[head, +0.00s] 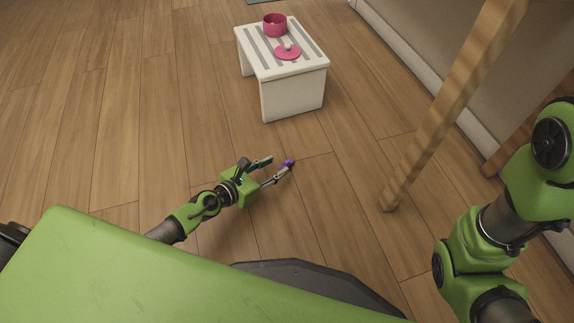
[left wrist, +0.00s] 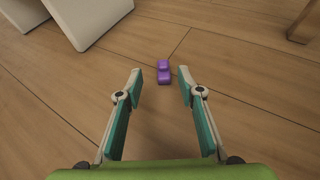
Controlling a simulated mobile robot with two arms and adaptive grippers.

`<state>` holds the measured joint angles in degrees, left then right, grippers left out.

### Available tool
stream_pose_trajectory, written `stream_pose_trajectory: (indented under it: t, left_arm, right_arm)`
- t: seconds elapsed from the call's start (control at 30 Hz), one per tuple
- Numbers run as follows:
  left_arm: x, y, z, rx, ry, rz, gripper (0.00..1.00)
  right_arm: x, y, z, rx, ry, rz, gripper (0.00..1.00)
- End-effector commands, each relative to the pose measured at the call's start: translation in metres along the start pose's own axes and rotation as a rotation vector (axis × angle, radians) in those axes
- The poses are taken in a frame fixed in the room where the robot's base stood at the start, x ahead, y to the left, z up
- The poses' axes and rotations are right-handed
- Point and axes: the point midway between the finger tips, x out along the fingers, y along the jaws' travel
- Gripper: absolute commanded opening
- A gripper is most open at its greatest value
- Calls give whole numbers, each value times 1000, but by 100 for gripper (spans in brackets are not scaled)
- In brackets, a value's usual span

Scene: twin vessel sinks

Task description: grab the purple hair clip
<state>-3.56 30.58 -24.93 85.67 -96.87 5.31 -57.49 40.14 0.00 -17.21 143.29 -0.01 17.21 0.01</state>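The purple hair clip (head: 288,162) lies on the wooden floor, in front of the small white stool. In the left wrist view the purple clip (left wrist: 163,72) is near the middle, a little beyond and between the fingertips. My left gripper (head: 277,168) is open and low over the floor, with its tips close to the clip. In the left wrist view its two fingers (left wrist: 159,74) are spread apart with nothing between them. My right arm shows at the right of the head view, but its gripper is out of view.
A white slatted stool (head: 296,72) stands beyond the clip, holding a pink pot (head: 275,25) and a pink lid (head: 288,51). A wooden leg (head: 440,120) slants down at the right. The floor on the left is clear.

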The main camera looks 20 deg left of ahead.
Motion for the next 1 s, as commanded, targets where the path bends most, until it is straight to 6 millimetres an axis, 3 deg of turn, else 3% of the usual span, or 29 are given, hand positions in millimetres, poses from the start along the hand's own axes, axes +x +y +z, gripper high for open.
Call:
stream_pose_trajectory:
  t: [0.17,0.47,0.77,0.9,1.0]
  left_arm:
    - [13,-2,-2,-3,0,-1,35]
    - [54,-5,-5,-3,-2,1,35]
    - [58,-5,-4,-2,1,-1,35]
    - [58,-5,-4,-1,1,-1,5]
    - [58,-5,-4,-1,1,-1,5]
  right_arm:
    - [-4,-1,-1,0,-1,0,34]
    - [-22,-5,-8,0,0,-1,34]
    - [-22,-5,-8,0,0,-1,34]
    - [-22,-5,-8,0,-1,-1,34]
    - [-22,-5,-7,0,-1,-1,34]
